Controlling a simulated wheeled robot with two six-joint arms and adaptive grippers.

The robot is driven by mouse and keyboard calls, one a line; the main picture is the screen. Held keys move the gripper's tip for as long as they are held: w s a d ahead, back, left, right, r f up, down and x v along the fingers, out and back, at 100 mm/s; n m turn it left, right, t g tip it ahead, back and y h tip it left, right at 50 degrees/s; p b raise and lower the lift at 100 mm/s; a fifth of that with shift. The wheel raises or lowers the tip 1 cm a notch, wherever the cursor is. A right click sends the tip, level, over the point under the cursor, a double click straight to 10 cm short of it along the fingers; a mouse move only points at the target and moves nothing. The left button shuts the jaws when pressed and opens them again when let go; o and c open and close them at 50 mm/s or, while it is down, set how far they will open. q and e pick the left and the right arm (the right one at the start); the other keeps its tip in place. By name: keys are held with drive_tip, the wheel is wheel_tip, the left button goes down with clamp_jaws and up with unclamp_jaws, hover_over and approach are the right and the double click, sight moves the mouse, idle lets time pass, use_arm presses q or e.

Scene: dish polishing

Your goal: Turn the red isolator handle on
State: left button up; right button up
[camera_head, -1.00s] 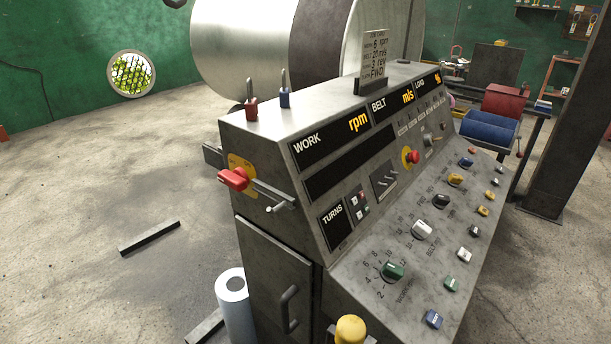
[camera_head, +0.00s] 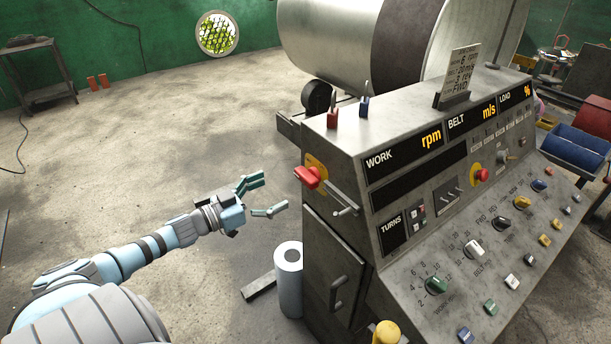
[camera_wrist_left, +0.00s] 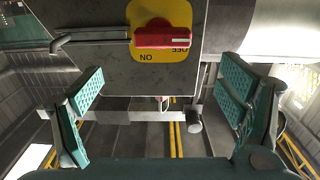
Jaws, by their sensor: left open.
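The red isolator handle (camera_head: 308,177) sits on a yellow plate (camera_head: 318,164) on the left side of the grey control console (camera_head: 350,200). In the left wrist view the red handle (camera_wrist_left: 163,38) lies roughly level across its yellow plate (camera_wrist_left: 165,55), with "NO" lettering below it as seen there. My left gripper (camera_head: 274,195) is open and empty, a little to the left of the handle and apart from it. In the left wrist view its two teal fingers (camera_wrist_left: 158,100) are spread wide, with the handle beyond them and above their middle. My right gripper is not in view.
A metal bracket (camera_head: 340,205) juts from the console beside the handle. A cabinet door handle (camera_head: 337,292) is below. A white-blue roll (camera_head: 289,280) stands on the floor by the console. A large metal drum (camera_head: 340,45) is behind. Floor left of the console is mostly clear.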

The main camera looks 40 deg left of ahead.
sight(301, 178)
use_arm(q)
drive_tip(key=x, duration=1)
drive_tip(key=shift+w+a+f, duration=0.15)
drive_tip(key=shift+f, duration=0.1)
drive_tip(key=shift+w+d, duration=0.25)
drive_tip(key=shift+w, duration=0.2)
drive_tip(key=shift+a, duration=0.1)
drive_tip(key=c, duration=1.2)
